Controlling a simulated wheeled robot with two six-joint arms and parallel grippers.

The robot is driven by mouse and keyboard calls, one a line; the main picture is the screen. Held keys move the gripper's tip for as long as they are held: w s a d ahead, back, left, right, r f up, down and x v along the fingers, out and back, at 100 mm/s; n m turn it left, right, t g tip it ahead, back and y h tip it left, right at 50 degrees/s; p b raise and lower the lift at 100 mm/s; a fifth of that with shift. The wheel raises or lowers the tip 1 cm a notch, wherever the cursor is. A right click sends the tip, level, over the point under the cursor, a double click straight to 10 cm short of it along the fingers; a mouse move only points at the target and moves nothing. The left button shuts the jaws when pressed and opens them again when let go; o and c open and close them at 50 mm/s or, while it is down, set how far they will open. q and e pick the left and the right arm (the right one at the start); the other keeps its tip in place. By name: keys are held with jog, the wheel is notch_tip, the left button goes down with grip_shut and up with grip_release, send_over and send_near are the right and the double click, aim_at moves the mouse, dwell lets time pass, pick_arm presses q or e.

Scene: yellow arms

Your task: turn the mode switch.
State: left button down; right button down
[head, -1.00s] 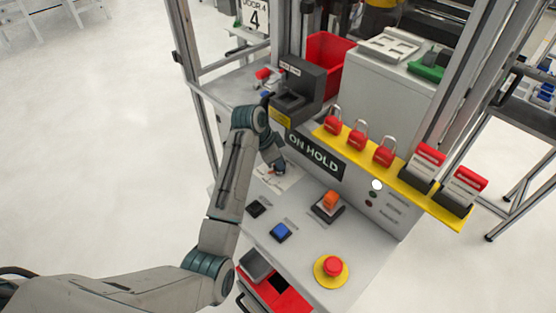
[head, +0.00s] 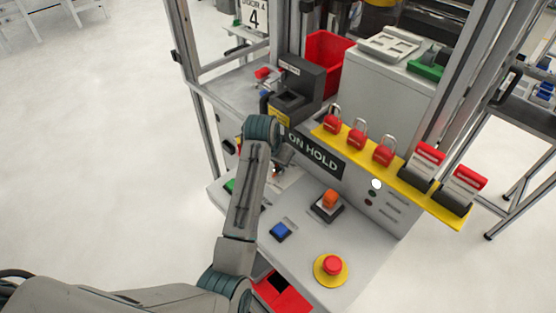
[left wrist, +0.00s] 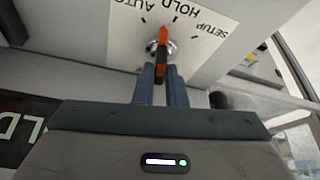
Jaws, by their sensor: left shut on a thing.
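The mode switch (left wrist: 163,50) is an orange and black knob on a white dial plate (left wrist: 112,48) marked AUTO, HOLD and SETUP. Its orange end points up in the left wrist view, roughly toward the HOLD mark. My left gripper (left wrist: 160,78) is shut on the knob, with one finger on each side. In the head view the dial plate (head: 289,178) is partly covered by my left wrist, and the knob is hard to make out. My right gripper is not in view.
The panel carries an ON HOLD sign (head: 315,154), an orange switch (head: 330,199), a blue button (head: 281,231) and a red emergency button (head: 333,265). Red padlocks (head: 357,138) hang on a yellow rail (head: 405,180) above. A black holder (head: 294,95) stands close behind my wrist.

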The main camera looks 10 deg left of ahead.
pick_arm(q)
jog(key=shift+f, duration=0.1)
dwell(0.4)
jog(key=c, duration=1.5)
grip_release()
jog(key=shift+b+v, duration=0.95)
jog(key=shift+v, duration=4.6)
jog(key=shift+f, duration=0.1)
